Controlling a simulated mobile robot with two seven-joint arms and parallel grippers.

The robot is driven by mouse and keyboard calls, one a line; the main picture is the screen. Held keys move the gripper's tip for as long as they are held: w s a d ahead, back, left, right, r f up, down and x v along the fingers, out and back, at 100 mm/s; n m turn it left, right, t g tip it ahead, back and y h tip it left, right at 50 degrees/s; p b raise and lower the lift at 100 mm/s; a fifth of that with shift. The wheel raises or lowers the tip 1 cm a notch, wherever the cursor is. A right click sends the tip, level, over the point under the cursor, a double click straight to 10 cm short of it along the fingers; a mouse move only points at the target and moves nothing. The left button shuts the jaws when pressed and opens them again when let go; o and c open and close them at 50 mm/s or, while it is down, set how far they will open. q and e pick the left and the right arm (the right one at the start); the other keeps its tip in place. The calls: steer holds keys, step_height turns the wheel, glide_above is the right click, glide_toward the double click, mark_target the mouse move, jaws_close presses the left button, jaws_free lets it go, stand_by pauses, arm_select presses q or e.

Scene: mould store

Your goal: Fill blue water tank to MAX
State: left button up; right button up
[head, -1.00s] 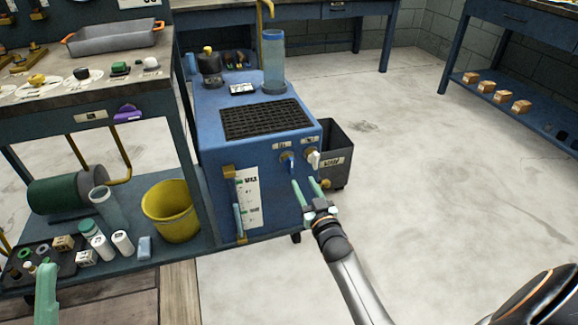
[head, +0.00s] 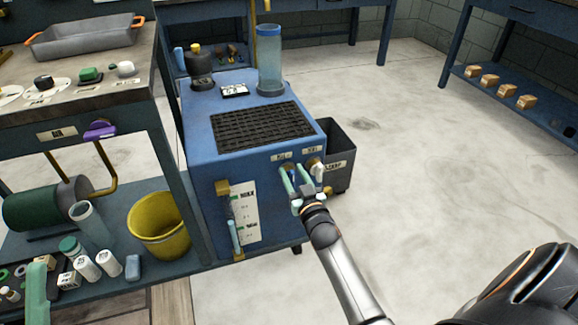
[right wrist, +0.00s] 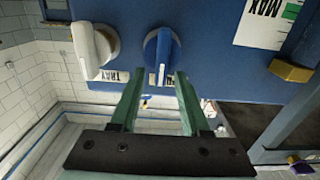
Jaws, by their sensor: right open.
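The blue water tank (head: 200,130) stands in the middle of the head view, with a black grate on top. Its front has a level gauge (head: 237,228) with a MAX mark near the top of its scale and light blue in the lower tube. My right gripper (head: 295,178) is open at the tank's front knobs. In the right wrist view, the blue knob (right wrist: 163,52) is just beyond and between the open fingertips (right wrist: 158,80); contact is unclear. The white knob (right wrist: 92,48) is to its left. My left gripper (head: 38,285) shows only partly at lower left.
A clear cylinder (head: 270,62) and a dark bottle (head: 200,68) stand on the tank. A dark bin (head: 340,152) is at its right. A yellow bucket (head: 158,220) is on the low shelf at left. The floor at right is clear.

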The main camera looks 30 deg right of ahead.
steer(key=shift+w+d, duration=0.1)
steer(key=shift+w, duration=0.25)
jaws_close()
stand_by(0.5)
